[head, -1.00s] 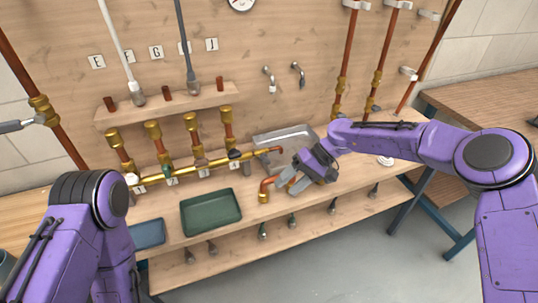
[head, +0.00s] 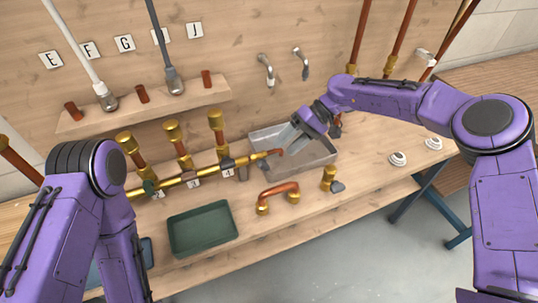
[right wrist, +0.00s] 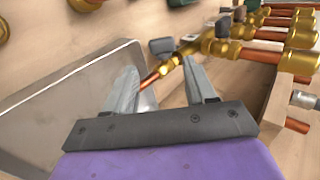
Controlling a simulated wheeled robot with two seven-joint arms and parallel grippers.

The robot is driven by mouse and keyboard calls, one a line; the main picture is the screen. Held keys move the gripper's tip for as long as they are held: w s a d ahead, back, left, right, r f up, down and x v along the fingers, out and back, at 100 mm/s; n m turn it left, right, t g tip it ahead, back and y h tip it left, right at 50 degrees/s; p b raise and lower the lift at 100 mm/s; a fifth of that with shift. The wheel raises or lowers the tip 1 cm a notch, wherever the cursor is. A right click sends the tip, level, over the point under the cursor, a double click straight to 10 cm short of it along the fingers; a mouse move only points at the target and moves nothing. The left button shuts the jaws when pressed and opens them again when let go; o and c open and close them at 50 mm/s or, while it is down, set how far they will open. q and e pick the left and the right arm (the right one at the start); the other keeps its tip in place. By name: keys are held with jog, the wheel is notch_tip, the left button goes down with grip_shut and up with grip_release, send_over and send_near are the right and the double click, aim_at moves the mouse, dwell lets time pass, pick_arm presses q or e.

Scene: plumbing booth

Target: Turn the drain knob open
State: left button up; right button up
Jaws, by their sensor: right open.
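A brass manifold pipe (head: 207,172) runs along the bench and ends in a copper spout over a metal basin (head: 318,155). A dark knob (head: 227,163) sits on it near the spout end; it looks like the drain knob, but I cannot read its label. In the right wrist view a dark grey knob (right wrist: 162,46) shows just beyond the fingertips, by the pipe. My right gripper (head: 291,138) is above the basin, close to the spout. Its fingers (right wrist: 158,72) are apart and empty, with the pipe end showing between them. My left gripper is out of view.
A green tray (head: 203,230) lies in front of the manifold. A copper U-shaped pipe (head: 278,190) and a brass fitting (head: 328,178) stand in front of the basin. Brass-capped risers (head: 173,132) stand behind the pipe. White discs (head: 397,159) lie at the right.

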aim_at(266, 164)
jog(key=p+x, duration=0.1)
jog(key=x, duration=0.6)
jog(key=shift+a+p, duration=0.2)
jog(key=shift+p, duration=0.15)
jog(key=shift+s+a+f, duration=0.2)
jog(key=shift+a+f, duration=0.1)
jog(key=shift+f, duration=0.05)
jog(key=shift+s, duration=0.1)
jog(key=c, duration=0.8)
jog(key=shift+r, duration=0.1)
